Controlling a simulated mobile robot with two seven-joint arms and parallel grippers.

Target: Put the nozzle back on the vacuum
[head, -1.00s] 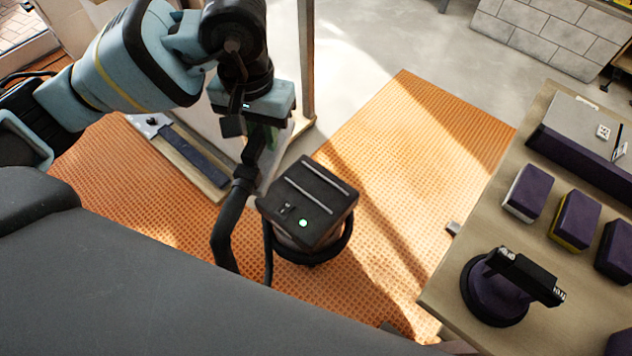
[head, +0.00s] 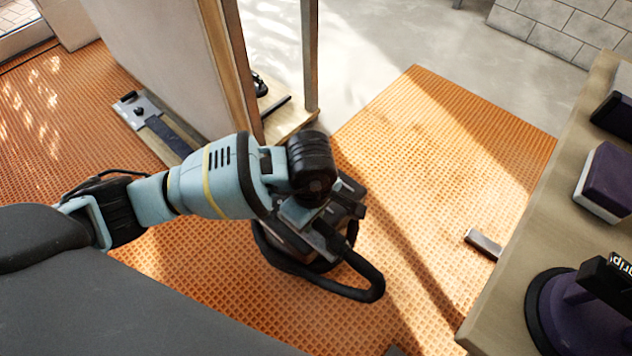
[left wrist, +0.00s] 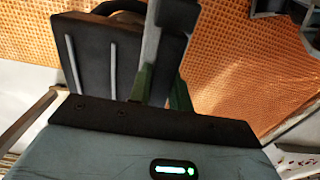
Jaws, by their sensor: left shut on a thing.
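The vacuum (head: 281,251) is a dark canister on the orange floor mat, mostly covered by my left arm in the head view. Its black lid with pale strips shows in the left wrist view (left wrist: 92,60). A black hose (head: 371,279) loops out at its right front. My left gripper (left wrist: 162,92) has its green fingers shut on the dark nozzle (left wrist: 170,52), right beside the lid. In the head view this gripper (head: 322,232) is over the vacuum, its fingertips hidden. I cannot tell whether the nozzle touches the vacuum. My right gripper is out of view.
A wooden table (head: 505,270) with purple-and-white blocks (head: 607,180) and a suction-cup lifter (head: 580,312) stands at right. A small metal block (head: 483,243) lies on the orange mat (head: 440,150).

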